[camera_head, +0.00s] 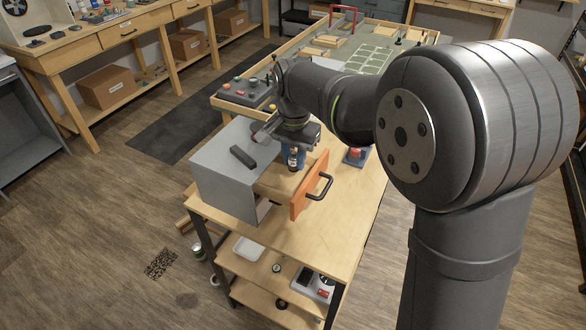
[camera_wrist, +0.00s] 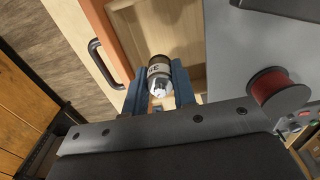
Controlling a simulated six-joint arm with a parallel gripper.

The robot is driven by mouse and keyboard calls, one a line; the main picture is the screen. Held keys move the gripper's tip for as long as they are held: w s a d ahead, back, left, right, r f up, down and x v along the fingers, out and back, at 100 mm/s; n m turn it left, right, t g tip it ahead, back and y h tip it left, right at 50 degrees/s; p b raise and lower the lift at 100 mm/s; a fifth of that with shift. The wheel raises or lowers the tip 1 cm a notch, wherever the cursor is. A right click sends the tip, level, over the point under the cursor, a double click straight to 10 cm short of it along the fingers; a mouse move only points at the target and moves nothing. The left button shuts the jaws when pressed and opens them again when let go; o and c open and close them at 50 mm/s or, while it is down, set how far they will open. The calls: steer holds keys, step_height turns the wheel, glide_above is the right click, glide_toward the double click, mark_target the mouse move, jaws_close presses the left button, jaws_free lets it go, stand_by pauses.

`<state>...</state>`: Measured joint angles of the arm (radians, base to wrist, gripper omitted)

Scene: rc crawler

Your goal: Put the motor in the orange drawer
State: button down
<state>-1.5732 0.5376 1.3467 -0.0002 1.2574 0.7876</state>
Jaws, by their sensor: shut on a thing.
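The motor (camera_wrist: 159,70), a small cylinder with a dark label band and a silvery end, is held between the blue fingers of my gripper (camera_wrist: 159,88). In the head view the motor (camera_head: 293,162) shows small below the blue fingers. The orange drawer (camera_head: 308,186) is pulled out of the grey cabinet (camera_head: 222,177), with its dark handle facing right. In the wrist view its orange front (camera_wrist: 101,30) is at the upper left and its pale wooden inside lies behind the motor. My gripper is above the open drawer. The motor's height over the drawer floor is unclear.
A dark block (camera_head: 243,157) lies on the cabinet top. A red spool (camera_wrist: 280,92) is at the right in the wrist view, near the cabinet top. A red item on a blue base (camera_head: 355,156) stands behind the drawer. The wooden tabletop (camera_head: 325,235) in front is clear.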

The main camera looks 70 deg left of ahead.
mark_target(293, 170)
steer(key=shift+s+f, duration=0.1)
steer(key=shift+f, duration=1.9)
steer(key=shift+f, duration=0.1)
steer(key=c, duration=1.5)
jaws_free()
steer(key=shift+f, duration=0.1)
steer(key=shift+o, duration=0.2)
step_height(293, 170, up, 12)
steer(key=shift+r, duration=0.2)
